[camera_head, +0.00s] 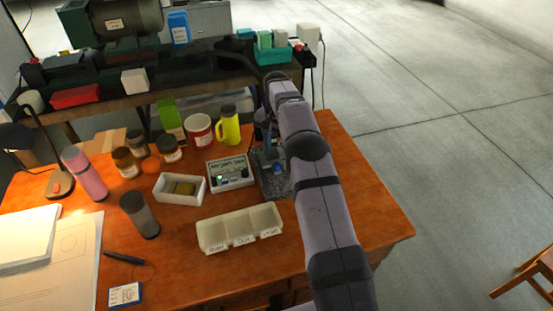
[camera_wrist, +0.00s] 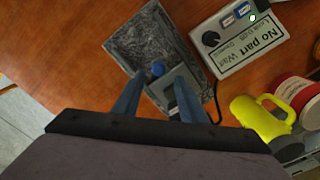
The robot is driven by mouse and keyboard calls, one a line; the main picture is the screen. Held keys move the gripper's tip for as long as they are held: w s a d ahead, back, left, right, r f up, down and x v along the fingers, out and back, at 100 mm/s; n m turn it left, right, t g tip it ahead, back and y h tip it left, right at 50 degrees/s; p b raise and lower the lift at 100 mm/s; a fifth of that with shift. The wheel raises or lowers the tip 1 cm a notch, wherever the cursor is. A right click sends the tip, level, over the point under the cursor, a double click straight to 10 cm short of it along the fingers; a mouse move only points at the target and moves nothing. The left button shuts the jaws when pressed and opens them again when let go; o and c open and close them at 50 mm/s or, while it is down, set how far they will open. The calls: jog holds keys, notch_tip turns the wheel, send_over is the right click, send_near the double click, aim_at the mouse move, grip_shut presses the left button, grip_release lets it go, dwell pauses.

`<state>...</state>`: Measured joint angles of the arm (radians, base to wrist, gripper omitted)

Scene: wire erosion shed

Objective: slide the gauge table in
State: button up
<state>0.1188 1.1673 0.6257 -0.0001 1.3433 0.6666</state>
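The gauge is a dark speckled stone base (camera_wrist: 148,35), partly hidden behind my arm in the head view (camera_head: 273,187). On it, in the wrist view, is a grey metal gauge table (camera_wrist: 178,82) with a round blue knob (camera_wrist: 157,69). My gripper (camera_wrist: 158,80) is open over the base, its two blue-grey fingers apart. The knob shows between the fingertips; I cannot tell whether either finger touches it. In the head view my gripper (camera_head: 268,158) is largely hidden. A readout box (camera_wrist: 245,45) beside the base reads "No part", "Wait"; it also shows in the head view (camera_head: 230,173).
A three-part labelled tray (camera_head: 240,228) stands in front of the gauge. A white box (camera_head: 180,189) holds a dull yellow-brown piece. The wooden desk is clear at the right.

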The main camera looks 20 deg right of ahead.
jog(key=shift+r, duration=1.7)
jog(key=shift+r, duration=0.1)
jog(key=s+a+r+n, duration=0.2)
jog(key=s+n, duration=0.1)
jog(key=s, duration=0.5)
jog(key=s+a+r+n, duration=0.2)
jog(key=s+a+r, duration=0.1)
jog(key=s, duration=0.4)
jog(key=s+a+f+n, duration=0.1)
jog(key=s+f+n, duration=0.1)
jog(key=s, duration=0.9)
jog(key=s+a+f+n, duration=0.1)
jog(key=s+f+n, duration=0.1)
jog(key=s, duration=0.8)
jog(key=shift+s+p, duration=0.35)
